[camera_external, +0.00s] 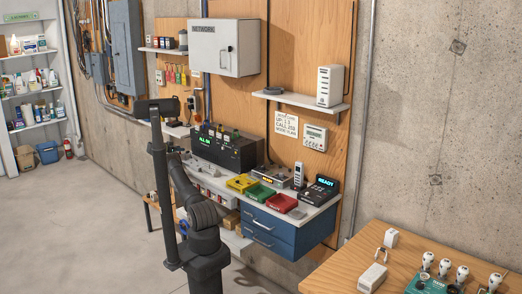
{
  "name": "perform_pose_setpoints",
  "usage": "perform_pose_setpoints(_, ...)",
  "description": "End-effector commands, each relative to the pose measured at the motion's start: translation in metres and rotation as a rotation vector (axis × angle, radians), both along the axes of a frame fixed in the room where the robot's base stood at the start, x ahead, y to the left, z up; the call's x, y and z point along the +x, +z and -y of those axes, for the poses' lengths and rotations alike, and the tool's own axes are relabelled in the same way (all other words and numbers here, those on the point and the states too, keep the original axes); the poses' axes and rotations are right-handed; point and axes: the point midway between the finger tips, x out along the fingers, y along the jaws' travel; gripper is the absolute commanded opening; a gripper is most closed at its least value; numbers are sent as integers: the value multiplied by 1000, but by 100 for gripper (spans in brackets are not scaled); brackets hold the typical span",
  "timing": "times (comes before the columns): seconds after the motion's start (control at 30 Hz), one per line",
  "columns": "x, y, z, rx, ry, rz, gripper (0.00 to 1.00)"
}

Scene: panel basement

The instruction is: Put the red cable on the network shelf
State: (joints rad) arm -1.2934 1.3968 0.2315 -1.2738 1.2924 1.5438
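I cannot make out a red cable for certain in this view. A white wall shelf (290,98) on the right of the wooden panel carries a white router-like box (329,86). A white cabinet (225,48) marked NETWORK hangs on the panel to the upper left of that shelf. My arm rises in front of the left part of the bench. My gripper (176,150) is small and dark near the bench's left end, partly behind a dark post; its fingers and anything between them are not clear.
Yellow, green and red trays (283,203) lie on the white benchtop above blue drawers (268,234). A black unit (224,148) and a READY device (321,190) stand there too. A wooden table (340,272) with white items is at the lower right. Floor at left is clear.

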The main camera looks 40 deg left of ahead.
Motion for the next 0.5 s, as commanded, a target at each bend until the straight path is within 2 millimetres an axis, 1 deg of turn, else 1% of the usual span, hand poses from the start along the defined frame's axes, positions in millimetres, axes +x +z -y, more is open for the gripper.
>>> perform_pose_setpoints(0.1,0,3,0,1,0,0,37)
perform_pose_setpoints(0.17,-4,5,-1,-1,1,0,37)
perform_pose_setpoints(0.27,-18,9,-1,-1,3,0,37)
perform_pose_setpoints(0.5,-69,25,-1,0,3,1,37)
